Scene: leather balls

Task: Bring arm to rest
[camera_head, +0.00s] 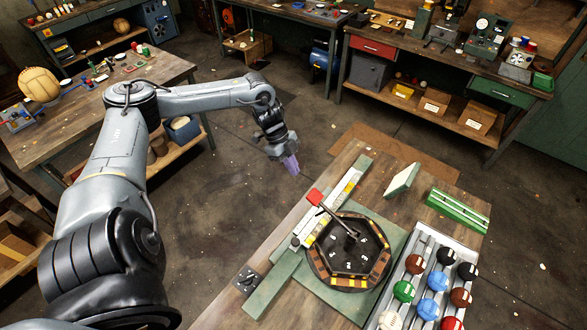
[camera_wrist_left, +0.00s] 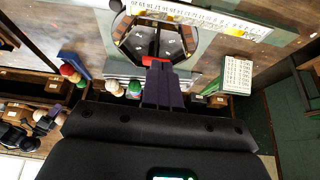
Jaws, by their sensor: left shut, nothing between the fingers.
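My left arm (camera_head: 120,150) comes in from the left and stretches over the gap beside the workbench (camera_head: 345,165). Its gripper (camera_head: 291,166) hangs above the floor, past the bench's left edge, and holds nothing. In the left wrist view its dark purple fingers (camera_wrist_left: 163,88) are together. A hexagonal dial device (camera_head: 350,250) with a red-ended lever (camera_head: 315,197) sits on the bench, apart from the gripper in the head view. In the left wrist view the device (camera_wrist_left: 155,38) shows beyond the fingertips, and they partly cover the red end. My right gripper is not in view.
A rack (camera_head: 415,270) of several coloured balls lies right of the device. A cluttered wooden table (camera_head: 150,70) stands at upper left.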

